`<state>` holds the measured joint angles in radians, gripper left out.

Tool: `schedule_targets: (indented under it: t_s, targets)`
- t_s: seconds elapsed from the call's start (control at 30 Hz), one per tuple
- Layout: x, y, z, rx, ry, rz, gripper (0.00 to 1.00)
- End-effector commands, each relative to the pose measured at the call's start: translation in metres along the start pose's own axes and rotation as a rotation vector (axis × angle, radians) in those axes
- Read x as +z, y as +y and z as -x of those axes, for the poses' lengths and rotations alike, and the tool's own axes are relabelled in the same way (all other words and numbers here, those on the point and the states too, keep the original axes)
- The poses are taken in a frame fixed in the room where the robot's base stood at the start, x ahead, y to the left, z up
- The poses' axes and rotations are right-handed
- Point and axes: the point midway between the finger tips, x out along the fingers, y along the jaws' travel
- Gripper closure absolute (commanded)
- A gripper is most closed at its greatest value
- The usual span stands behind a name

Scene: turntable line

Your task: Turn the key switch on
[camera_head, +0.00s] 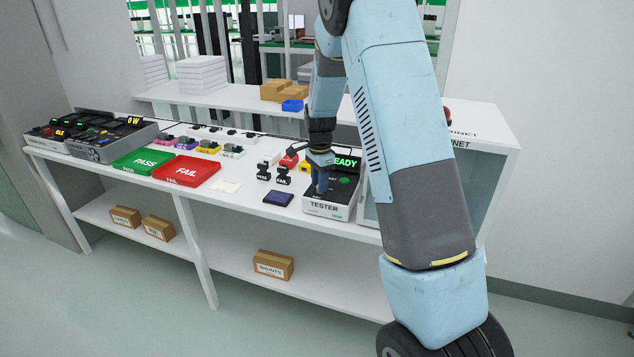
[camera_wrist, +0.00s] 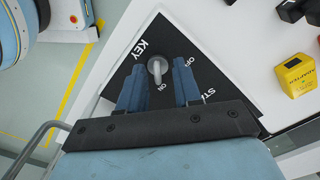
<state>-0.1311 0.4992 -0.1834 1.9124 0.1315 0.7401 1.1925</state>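The tester (camera_head: 326,210) stands at the right end of the white bench, with a green display (camera_head: 346,163) that reads READY in part. In the wrist view, the grey key switch (camera_wrist: 157,67) sits on a dark panel (camera_wrist: 185,40) beside the word KEY. Small labels lie near it, and its handle points roughly toward the lower one; I cannot read them surely. My gripper (camera_wrist: 158,78) is open, its two blue fingers on either side of the key switch with gaps visible. In the head view my gripper (camera_head: 321,188) is over the tester and hides part of its top.
A yellow adapter (camera_wrist: 297,75) lies beside the tester. Black connectors (camera_head: 283,175), a dark blue pad (camera_head: 278,198), a red FAIL tray (camera_head: 187,170) and a green PASS tray (camera_head: 143,160) are to the left. A glass-fronted cabinet (camera_head: 490,135) stands close on the right.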

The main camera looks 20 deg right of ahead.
Motion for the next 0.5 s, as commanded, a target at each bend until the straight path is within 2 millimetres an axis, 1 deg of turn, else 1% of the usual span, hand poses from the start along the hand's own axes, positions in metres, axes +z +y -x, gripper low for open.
schedule_targets:
  t_s: [0.13,0.27,0.5]
  targets:
    - [-0.001,0.000,0.005,-0.001,0.001,0.000,0.67]
    - [0.000,-0.001,0.021,-0.002,0.001,0.000,0.67]
    - [-0.001,-0.001,0.068,-0.003,0.001,-0.001,0.67]
